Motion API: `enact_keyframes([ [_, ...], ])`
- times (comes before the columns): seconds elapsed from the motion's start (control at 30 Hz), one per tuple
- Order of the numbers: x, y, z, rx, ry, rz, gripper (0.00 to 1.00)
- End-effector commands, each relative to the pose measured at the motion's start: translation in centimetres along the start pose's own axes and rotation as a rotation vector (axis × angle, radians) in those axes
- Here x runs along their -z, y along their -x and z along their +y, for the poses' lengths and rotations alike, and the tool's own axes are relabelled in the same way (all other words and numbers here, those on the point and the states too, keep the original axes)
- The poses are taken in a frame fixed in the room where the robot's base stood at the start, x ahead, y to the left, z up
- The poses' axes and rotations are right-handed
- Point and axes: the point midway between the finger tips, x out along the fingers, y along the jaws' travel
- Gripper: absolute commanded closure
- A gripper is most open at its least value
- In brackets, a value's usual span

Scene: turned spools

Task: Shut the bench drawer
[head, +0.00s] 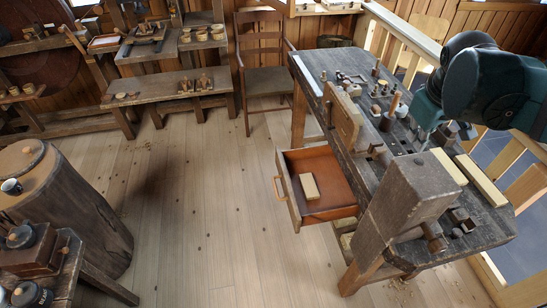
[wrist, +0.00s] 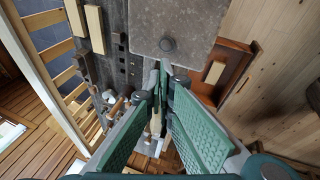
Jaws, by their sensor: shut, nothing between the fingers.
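The bench drawer (head: 334,180) is pulled well out from the left side of the workbench (head: 425,185) in the head view. Its light wooden handle (head: 278,189) faces left. A pale block (head: 309,186) lies inside. In the wrist view the drawer (wrist: 238,58) shows at the upper right, partly hidden by the large grey vise jaw, with the block (wrist: 214,72) in it. My gripper (wrist: 163,75) is shut and empty, above the bench top. In the head view it is at the bench's right side, apart from the drawer, its fingertips hard to make out.
A big wooden vise jaw (head: 403,200) stands at the bench's front, between my gripper and the drawer. A second upright wooden jaw (head: 342,114) is farther back. Small tools and turned pieces crowd the bench top. The floor (head: 215,200) left of the drawer is clear.

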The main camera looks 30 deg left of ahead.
Motion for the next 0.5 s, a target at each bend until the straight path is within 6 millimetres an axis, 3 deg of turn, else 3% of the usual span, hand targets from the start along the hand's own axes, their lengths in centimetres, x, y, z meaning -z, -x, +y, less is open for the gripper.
enact_keyframes([
  [0.5, 10.2, -4.7, -3.1, 0.031, 0.281, -0.055, 1.0],
])
